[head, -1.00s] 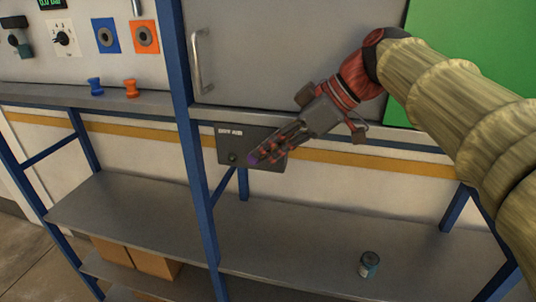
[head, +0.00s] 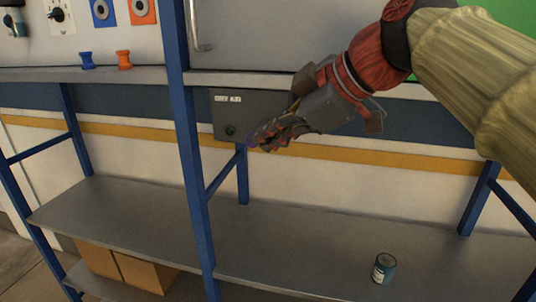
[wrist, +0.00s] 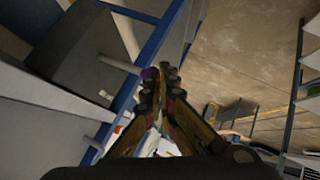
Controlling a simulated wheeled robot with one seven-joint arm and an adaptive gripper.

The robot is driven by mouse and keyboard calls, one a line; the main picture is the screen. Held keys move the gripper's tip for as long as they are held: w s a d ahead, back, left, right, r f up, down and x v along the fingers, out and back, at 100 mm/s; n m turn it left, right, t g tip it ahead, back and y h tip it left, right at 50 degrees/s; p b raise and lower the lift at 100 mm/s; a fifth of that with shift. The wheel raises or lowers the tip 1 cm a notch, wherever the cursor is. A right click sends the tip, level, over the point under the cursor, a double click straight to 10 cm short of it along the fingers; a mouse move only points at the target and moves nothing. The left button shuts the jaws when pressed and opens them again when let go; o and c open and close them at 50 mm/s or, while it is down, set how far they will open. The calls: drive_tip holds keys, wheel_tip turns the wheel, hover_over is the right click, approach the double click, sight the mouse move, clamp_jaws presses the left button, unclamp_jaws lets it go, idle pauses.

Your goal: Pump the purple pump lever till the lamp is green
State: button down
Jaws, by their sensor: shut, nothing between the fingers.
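The dark grey pump box (head: 226,112) hangs under the shelf edge, right of a blue post, with a white label and a small dark round fitting (head: 230,131) on its face. No green light shows on it. The purple lever end (head: 252,144) shows at the box's lower edge, mostly hidden by my fingers; a purple spot (wrist: 150,73) also shows at my fingertips in the wrist view. My gripper (head: 264,139) is shut, nothing held, with its tips at the purple end. Whether they touch it I cannot tell.
Blue posts and a diagonal brace (head: 222,174) stand close below and left of the box. A can (head: 384,268) stands on the lower grey shelf (head: 300,235). Cardboard boxes (head: 125,268) sit underneath. The space above the lower shelf is mostly free.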

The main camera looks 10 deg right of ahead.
wheel_tip(320, 180, down, 3)
drive_tip(key=n+t+b, duration=0.1)
drive_tip(key=b, duration=0.4)
drive_tip(key=shift+t+b, duration=0.4)
drive_tip(key=shift+r+p, duration=0.45)
drive_tip(key=shift+r, duration=0.3)
